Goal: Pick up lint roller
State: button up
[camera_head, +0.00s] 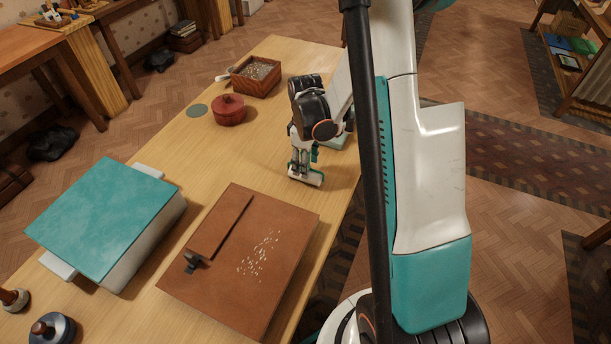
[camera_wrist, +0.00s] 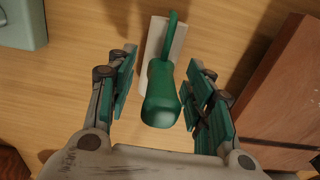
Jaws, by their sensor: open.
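The lint roller (camera_wrist: 161,98) lies on the wooden table in the wrist view, with a green handle toward my gripper and a pale roller head at the far end. My gripper (camera_wrist: 160,76) is open, with one finger on each side of the handle and a gap on both sides. In the head view my gripper (camera_head: 305,172) points down near the table's right edge, beside the far end of the brown case. The roller is largely hidden there by my gripper, and I cannot clearly separate its parts.
The brown case (camera_head: 215,285) with pale specks lies close to my gripper. A teal-topped box (camera_head: 105,215), a red lidded pot (camera_head: 229,112) and a brown square container (camera_head: 270,78) stand on the table (camera_head: 185,150). A pale teal object (camera_wrist: 24,24) lies at the wrist view's upper left.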

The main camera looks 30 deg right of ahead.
jog(key=shift+f, duration=0.1)
jog(key=shift+c, duration=0.6)
grip_shut()
notch_tip(320, 180, up, 20)
jog(key=p, duration=0.6)
jog(key=c, duration=0.8)
grip_release()
grip_shut()
